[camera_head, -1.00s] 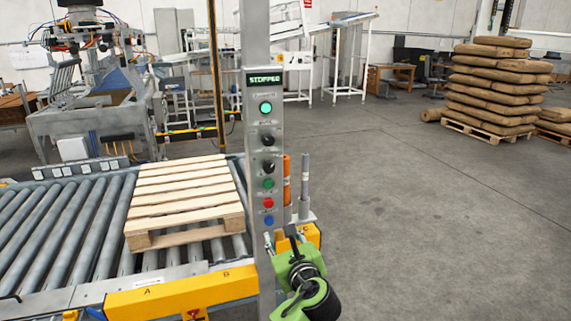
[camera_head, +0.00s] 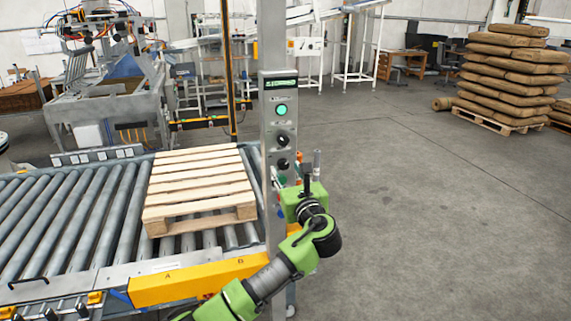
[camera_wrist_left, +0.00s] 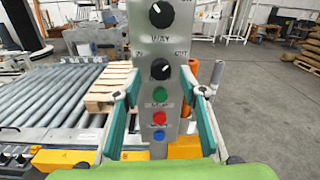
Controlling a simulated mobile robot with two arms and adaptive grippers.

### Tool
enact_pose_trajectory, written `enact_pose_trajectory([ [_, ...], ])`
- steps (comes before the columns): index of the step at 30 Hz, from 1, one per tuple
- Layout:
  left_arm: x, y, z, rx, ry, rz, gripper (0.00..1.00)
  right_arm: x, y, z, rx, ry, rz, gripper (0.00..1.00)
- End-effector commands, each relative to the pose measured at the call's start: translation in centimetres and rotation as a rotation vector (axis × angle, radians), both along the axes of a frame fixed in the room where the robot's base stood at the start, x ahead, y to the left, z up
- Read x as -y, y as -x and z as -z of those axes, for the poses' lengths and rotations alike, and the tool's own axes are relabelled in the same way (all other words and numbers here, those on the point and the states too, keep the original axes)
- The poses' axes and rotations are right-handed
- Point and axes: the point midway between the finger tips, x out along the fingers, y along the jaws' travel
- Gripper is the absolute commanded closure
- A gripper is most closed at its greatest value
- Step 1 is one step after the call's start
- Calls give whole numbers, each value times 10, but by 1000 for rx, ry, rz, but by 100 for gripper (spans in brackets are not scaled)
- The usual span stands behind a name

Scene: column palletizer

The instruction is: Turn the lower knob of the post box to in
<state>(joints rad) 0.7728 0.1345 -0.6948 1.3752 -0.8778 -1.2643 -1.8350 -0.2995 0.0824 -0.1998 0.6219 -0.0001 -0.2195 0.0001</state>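The post box (camera_head: 268,150) is a grey metal panel with two black knobs. The lower knob (camera_head: 283,164) also shows in the left wrist view (camera_wrist_left: 160,69). Its white mark appears to point up and right, towards a label that looks like OUT; the label on its left is hard to read. My left gripper (camera_head: 285,182) is in front of the panel. In the left wrist view its two fingers (camera_wrist_left: 160,80) are apart, one on each side of the panel's lower part, with nothing held. They look clear of the knob. My right gripper is not in view.
The upper knob (camera_head: 282,140) and a lit green lamp (camera_head: 281,110) sit above. Green (camera_wrist_left: 160,95), red (camera_wrist_left: 160,118) and blue (camera_wrist_left: 159,135) buttons sit below. A wooden pallet (camera_head: 198,185) lies on the roller conveyor (camera_head: 80,220) at left.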

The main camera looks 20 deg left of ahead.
Motion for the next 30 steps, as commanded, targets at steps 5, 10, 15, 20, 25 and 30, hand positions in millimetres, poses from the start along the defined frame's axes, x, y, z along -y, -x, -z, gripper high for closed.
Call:
enact_pose_trajectory([
  [5, -9, -14, -1, -1, -1, 0, 62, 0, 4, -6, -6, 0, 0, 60],
  [10, -11, -19, 1, -1, 0, 1, 62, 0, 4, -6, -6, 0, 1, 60],
  [15, -11, -19, 1, 0, 1, 1, 62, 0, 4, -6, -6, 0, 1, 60],
  [20, -11, -19, 1, -1, 0, 1, 90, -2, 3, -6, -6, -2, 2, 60],
  [25, -11, -19, 1, -1, 0, 1, 100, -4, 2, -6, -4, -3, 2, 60],
  [30, -11, -19, 2, 8, 14, 1, 100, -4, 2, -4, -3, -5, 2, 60],
])
